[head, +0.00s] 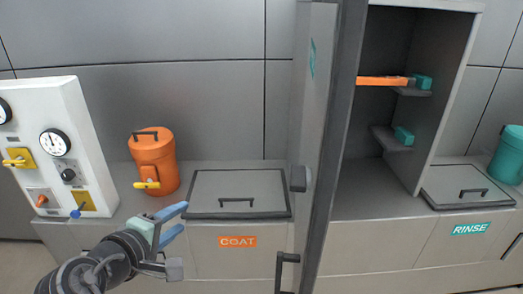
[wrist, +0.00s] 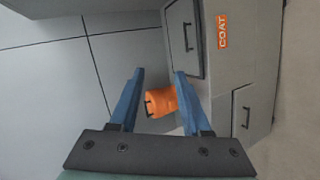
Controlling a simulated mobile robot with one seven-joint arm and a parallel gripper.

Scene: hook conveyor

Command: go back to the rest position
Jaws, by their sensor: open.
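My gripper (head: 172,224) has blue fingers and is open and empty. In the head view it is low at the left, in front of the counter and left of the COAT label. In the wrist view the two fingers of my gripper (wrist: 158,100) stand apart with nothing held between them. An orange canister (head: 153,165) with a dark handle and a yellow lever stands on the counter behind my gripper. The canister (wrist: 162,100) shows beyond the gap between the fingers in the wrist view, apart from them.
A lidded COAT bin (head: 238,192) is right of the canister. A white gauge panel (head: 65,150) stands at the left. A grey upright door (head: 318,140) rises near the middle. An orange bar (head: 382,81) sits in the cabinet. The RINSE bin (head: 468,186) and teal canister (head: 509,156) are at the right.

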